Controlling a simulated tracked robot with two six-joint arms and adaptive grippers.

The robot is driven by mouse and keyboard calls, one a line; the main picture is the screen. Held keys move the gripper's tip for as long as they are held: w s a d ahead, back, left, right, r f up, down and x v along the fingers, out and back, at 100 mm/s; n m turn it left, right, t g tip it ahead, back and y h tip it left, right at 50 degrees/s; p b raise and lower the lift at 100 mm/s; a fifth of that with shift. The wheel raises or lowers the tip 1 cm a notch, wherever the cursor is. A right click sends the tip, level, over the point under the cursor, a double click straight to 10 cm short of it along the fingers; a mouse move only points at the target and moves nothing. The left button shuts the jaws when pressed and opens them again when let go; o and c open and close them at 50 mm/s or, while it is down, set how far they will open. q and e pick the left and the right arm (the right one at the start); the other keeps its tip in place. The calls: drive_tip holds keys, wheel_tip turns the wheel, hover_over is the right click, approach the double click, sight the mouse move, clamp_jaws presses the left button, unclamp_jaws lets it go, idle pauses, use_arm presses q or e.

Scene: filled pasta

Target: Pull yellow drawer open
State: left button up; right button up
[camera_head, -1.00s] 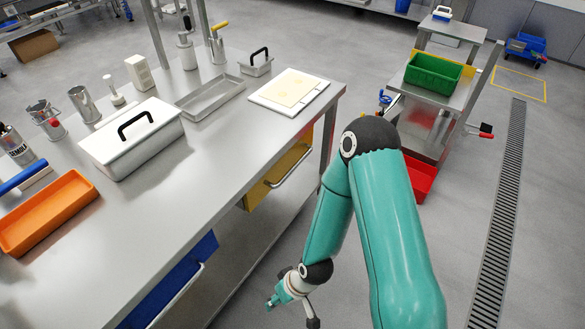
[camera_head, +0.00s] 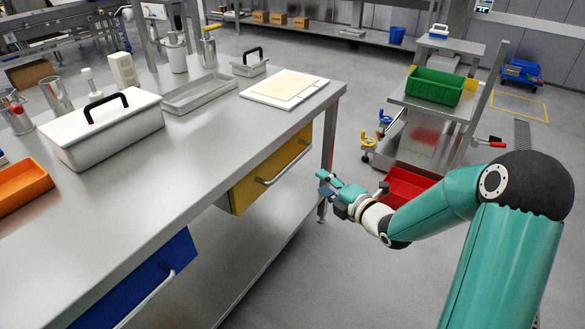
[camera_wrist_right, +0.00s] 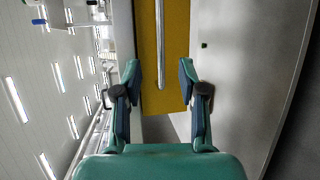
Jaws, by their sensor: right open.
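The yellow drawer (camera_head: 246,192) sits under the steel worktable's top, its front facing right in the head view. It has a long pale metal bar handle (camera_head: 284,164). My right gripper (camera_head: 325,182) is open and empty, to the right of the drawer front and apart from the handle. In the right wrist view, the yellow front (camera_wrist_right: 177,50) lies ahead, and the handle (camera_wrist_right: 159,50) runs lengthwise, its near end lined up between the open fingers (camera_wrist_right: 159,78). My left gripper is not in view.
A blue drawer (camera_head: 150,285) is nearer me under the worktable (camera_head: 215,150). A white board (camera_head: 285,88) and a lidded white container (camera_head: 105,135) stand on top. A red bin (camera_head: 408,185) and a trolley with a green bin (camera_head: 436,86) stand beyond my right arm.

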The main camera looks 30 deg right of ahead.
sight(293, 161)
drive_tip(key=w+f, duration=0.1)
drive_tip(key=w, duration=0.4)
drive_tip(key=w+f, duration=0.1)
drive_tip(key=w, duration=0.8)
drive_tip(key=shift+w+f, duration=0.4)
clamp_jaws()
